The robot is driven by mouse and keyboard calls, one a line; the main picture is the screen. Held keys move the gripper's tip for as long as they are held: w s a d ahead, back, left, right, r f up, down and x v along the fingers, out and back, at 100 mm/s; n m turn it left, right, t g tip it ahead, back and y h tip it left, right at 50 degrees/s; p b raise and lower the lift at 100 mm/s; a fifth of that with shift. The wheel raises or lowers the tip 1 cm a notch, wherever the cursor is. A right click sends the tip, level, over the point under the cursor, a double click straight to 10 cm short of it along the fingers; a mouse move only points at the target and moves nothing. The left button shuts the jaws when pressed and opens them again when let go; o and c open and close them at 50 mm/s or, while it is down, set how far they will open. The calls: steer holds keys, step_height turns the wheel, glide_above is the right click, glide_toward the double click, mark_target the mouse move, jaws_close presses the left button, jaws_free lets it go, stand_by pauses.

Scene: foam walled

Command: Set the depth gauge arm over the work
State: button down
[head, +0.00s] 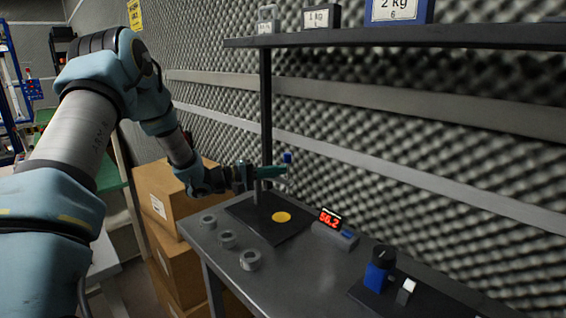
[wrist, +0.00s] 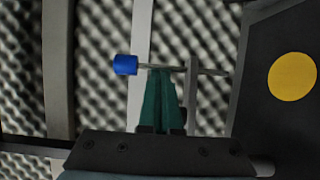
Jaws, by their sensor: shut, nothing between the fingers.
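The depth gauge stands on a black base plate (head: 245,209) on the bench. A yellow disc (head: 281,217), apparently the work, lies on the plate; it also shows in the wrist view (wrist: 293,77). The gauge arm is a thin rod (wrist: 212,71) with a blue end (wrist: 125,64); the blue end also shows in the head view (head: 287,157). In the wrist view the blue end lies off to the side away from the disc. My gripper (wrist: 161,72) has green fingers, shut and empty, with tips at the rod beside the blue end. I cannot tell whether they touch it.
A readout showing 56.2 (head: 335,228) stands right of the plate. Several grey rings (head: 227,239) line the bench's left side. A blue block with a black knob (head: 379,271) is at the front right. A shelf (head: 400,38) hangs above; cardboard boxes (head: 165,205) stand at left.

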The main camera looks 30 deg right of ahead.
steer(key=shift+s+a+p, duration=0.2)
steer(key=shift+a+p, duration=0.15)
steer(key=shift+a, duration=0.2)
steer(key=shift+s+a+p, duration=0.2)
steer(key=shift+a+p, duration=0.15)
steer(key=shift+a, duration=0.15)
steer(key=shift+a, duration=0.2)
